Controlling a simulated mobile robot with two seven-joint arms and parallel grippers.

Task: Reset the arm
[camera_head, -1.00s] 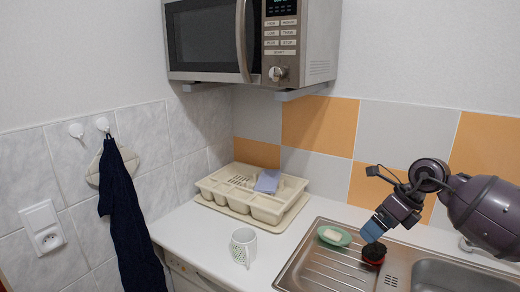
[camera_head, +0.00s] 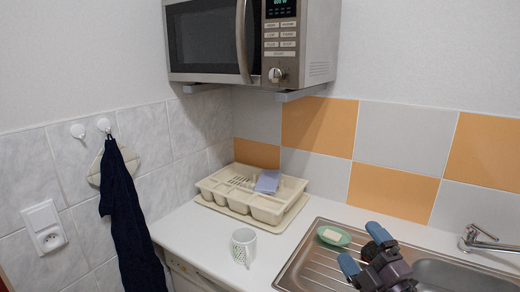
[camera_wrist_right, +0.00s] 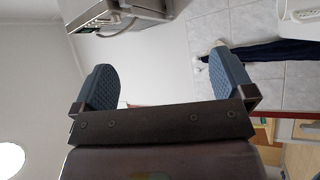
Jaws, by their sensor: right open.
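My right gripper (camera_head: 363,249) is at the lower right of the head view, in front of the sink. Its two blue fingers are spread apart. In the right wrist view the fingers of this gripper (camera_wrist_right: 165,82) stand wide apart with nothing between them. A small dark object with some red (camera_head: 370,251) shows behind the gripper on the drainboard, mostly hidden by it. My left gripper is in neither view.
A green soap dish (camera_head: 345,240) with pale soap sits on the steel sink (camera_head: 308,254). A microwave (camera_head: 210,40) hangs above. A dark towel (camera_head: 125,220) hangs at left.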

